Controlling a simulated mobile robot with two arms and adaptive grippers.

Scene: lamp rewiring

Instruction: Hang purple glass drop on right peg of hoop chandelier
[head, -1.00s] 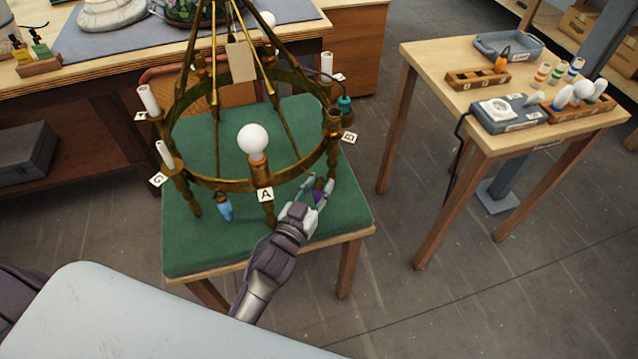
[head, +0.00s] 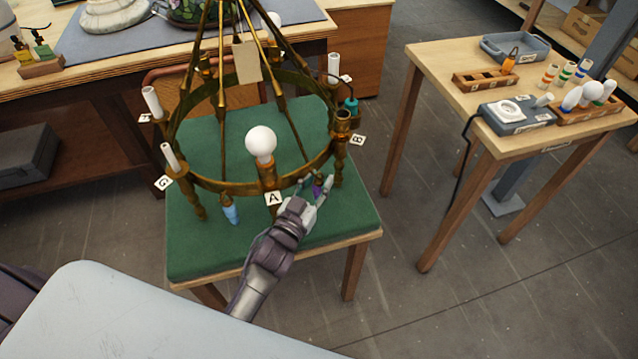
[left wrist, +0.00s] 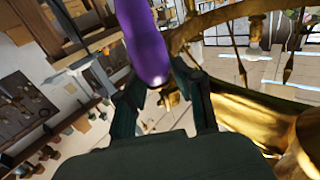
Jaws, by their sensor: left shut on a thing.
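The hoop chandelier (head: 228,187) is a brass ring with candle sleeves and one white bulb, standing over the green-topped stool. My left gripper (head: 318,188) is at the ring's front right, between labels A and B and just below the rim. It is shut on the purple glass drop (head: 317,186). In the left wrist view the purple drop (left wrist: 145,42) stands between the fingers, with the brass hoop (left wrist: 245,115) close on the right. The right peg is hard to make out behind the gripper, and I cannot tell whether the drop touches it. My right gripper is not in view.
A blue drop (head: 231,210) hangs at the ring's front left, and a teal one (head: 351,106) is at the right. The green stool top (head: 345,215) is clear at its front right. A side table (head: 440,60) with trays and bulbs stands to the right.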

